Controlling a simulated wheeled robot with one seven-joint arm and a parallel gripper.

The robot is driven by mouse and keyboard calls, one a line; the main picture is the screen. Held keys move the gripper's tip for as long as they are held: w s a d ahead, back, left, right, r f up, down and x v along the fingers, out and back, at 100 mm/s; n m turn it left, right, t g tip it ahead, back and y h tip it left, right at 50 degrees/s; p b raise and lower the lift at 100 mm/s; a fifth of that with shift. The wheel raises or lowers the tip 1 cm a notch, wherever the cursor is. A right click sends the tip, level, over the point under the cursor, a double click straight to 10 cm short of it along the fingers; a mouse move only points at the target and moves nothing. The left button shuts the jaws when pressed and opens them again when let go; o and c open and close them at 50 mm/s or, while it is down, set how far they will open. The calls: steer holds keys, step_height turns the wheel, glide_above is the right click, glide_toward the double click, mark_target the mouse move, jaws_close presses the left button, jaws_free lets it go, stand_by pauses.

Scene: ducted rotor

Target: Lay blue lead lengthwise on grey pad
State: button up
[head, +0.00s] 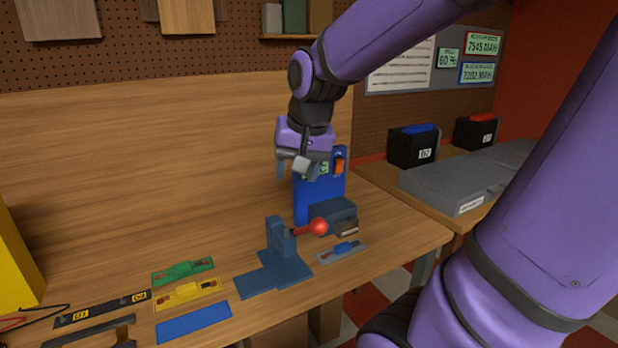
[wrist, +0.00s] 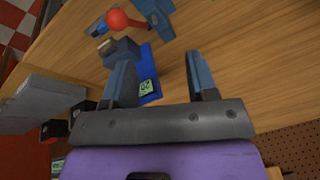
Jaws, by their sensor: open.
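The blue lead (head: 344,247) lies on the grey pad (head: 324,259) near the right edge of the bench in the head view. It appears to run along the pad's length; its ends are too small to judge exactly. My gripper (head: 298,174) is open and empty, well above the bench and apart from the lead, in front of the blue upright panel. Both fingers stand apart in the wrist view (wrist: 159,68).
A dark blue fixture (head: 273,265) and a red ball (head: 319,226) on a lever stand left of the pad. A blue panel (head: 305,203) with an orange switch rises behind. Green (head: 183,271), yellow (head: 187,294) and bare blue (head: 194,321) pads lie front left.

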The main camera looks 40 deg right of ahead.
steer(key=s+a+r+n+t, duration=0.1)
steer(key=s+a+r+n, duration=0.2)
steer(key=s+a+n, duration=0.3)
steer(key=s, duration=0.4)
steer(key=shift+s+a+r+n+t, duration=0.3)
steer(key=shift+a+r+n, duration=0.05)
steer(key=shift+n, duration=0.05)
steer(key=shift+d, duration=0.15)
